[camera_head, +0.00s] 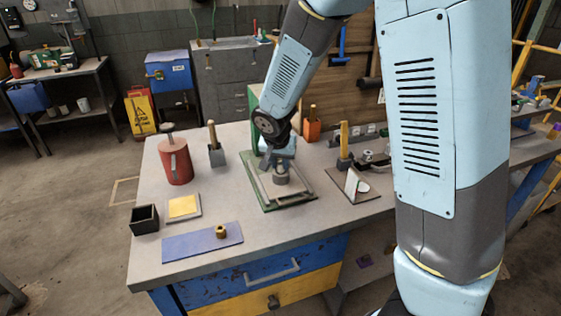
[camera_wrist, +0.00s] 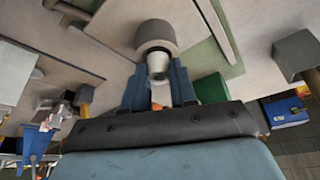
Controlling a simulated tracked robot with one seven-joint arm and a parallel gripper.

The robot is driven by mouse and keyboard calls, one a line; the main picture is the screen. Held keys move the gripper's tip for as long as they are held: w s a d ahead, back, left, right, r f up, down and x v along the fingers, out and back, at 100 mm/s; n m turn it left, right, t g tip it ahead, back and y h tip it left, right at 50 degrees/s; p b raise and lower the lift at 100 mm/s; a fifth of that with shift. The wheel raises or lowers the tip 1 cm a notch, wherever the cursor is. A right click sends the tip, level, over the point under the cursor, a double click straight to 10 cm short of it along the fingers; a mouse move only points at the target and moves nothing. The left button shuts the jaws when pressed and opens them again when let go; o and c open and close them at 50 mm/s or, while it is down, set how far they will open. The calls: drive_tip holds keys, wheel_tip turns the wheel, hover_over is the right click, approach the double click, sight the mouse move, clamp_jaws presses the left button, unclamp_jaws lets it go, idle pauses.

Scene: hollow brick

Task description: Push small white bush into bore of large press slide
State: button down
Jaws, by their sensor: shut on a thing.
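The press slide is a pale plate with an upright grey cylinder (camera_head: 281,176), on a green-edged base (camera_head: 294,204) at the middle of the bench. The grey cylinder also shows in the wrist view (camera_wrist: 155,36). My gripper (camera_wrist: 158,85) is shut on the small white bush (camera_wrist: 158,66), which sticks out past the fingertips. The bush's far end meets the near end of the cylinder in the wrist view; I cannot tell whether it touches or has entered the bore. In the head view my gripper (camera_head: 268,160) is just left of the cylinder's top, and the bush is not clear.
A red can (camera_head: 176,167), black open box (camera_head: 145,221), yellow pad (camera_head: 184,206) and blue mat (camera_head: 190,245) with a brass piece (camera_head: 221,231) lie left. A grey holder (camera_head: 217,157) stands behind. A small plate (camera_head: 353,196) with a white stand is close right.

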drive_tip(key=shift+f, duration=0.45)
drive_tip(key=c, duration=0.8)
unclamp_jaws()
drive_tip(key=shift+s+r, duration=0.1)
drive_tip(key=v, duration=1.3)
drive_tip(key=shift+s+r, duration=0.1)
drive_tip(key=shift+r, duration=0.15)
drive_tip(key=s+d+r, duration=0.4)
drive_tip(key=d, duration=0.2)
drive_tip(key=s+d+r, duration=0.3)
drive_tip(key=d, duration=0.4)
drive_tip(key=s+d+r+n, duration=0.1)
drive_tip(key=s+d, duration=0.1)
drive_tip(key=s, duration=0.2)
drive_tip(key=s+d+r+n+t, duration=0.1)
drive_tip(key=s+d, duration=0.1)
drive_tip(key=s, duration=0.2)
drive_tip(key=s+d+r+y, duration=0.1)
drive_tip(key=s+d, duration=0.2)
drive_tip(key=s, duration=0.2)
drive_tip(key=shift+d+r+n, duration=0.1)
drive_tip(key=shift+r+n, duration=0.15)
drive_tip(key=shift+n, duration=0.15)
